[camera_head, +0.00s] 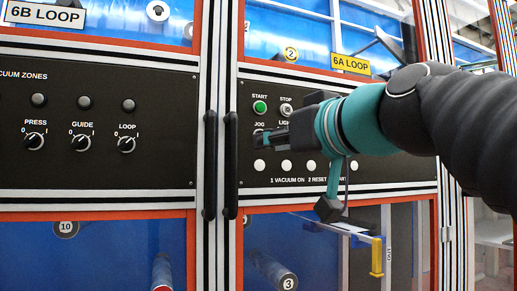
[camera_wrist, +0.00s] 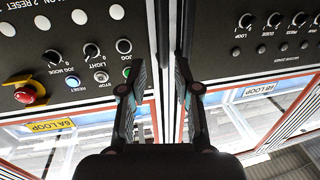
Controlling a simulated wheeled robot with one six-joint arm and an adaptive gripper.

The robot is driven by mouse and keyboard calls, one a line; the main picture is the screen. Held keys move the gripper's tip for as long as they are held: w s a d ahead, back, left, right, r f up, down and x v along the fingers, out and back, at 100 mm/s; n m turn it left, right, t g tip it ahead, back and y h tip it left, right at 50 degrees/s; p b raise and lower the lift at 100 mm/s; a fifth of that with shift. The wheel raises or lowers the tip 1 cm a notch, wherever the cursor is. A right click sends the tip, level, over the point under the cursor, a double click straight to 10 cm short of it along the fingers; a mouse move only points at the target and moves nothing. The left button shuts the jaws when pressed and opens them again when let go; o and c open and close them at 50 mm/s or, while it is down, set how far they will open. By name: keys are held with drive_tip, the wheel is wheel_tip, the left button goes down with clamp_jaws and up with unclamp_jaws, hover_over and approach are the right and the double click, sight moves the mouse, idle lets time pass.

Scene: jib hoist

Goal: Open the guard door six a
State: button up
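The guard door 6A, with its yellow "6A LOOP" label (camera_head: 350,64), is the right-hand framed door and looks shut. Its black upright handle (camera_head: 231,165) runs along its left edge. The wrist view is upside down and shows this label (camera_wrist: 48,126) at lower left. A dark handle bar (camera_wrist: 162,30) is at top centre there, between the lines of the two fingers. My gripper (camera_head: 258,140) is in front of the 6A panel, just right of the handle in the head view. In the wrist view my gripper (camera_wrist: 160,85) is open and empty, its fingers apart. I cannot tell its exact distance from the handle.
Door 6B, with its white label (camera_head: 45,14), stands shut on the left; its own black handle (camera_head: 210,165) is close beside the 6A handle. The 6A panel carries a green start button (camera_head: 260,107) and a red emergency knob (camera_wrist: 28,93).

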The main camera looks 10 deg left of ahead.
sight(236, 142)
drive_tip(key=p+x, duration=0.1)
drive_tip(key=x, duration=0.3)
drive_tip(key=r+p+x, duration=0.1)
drive_tip(key=x, duration=0.4)
drive_tip(key=p+x, duration=0.1)
drive_tip(key=x, duration=0.3)
drive_tip(key=shift+w+a+r, duration=0.15)
drive_tip(key=shift+a, duration=0.35)
clamp_jaws()
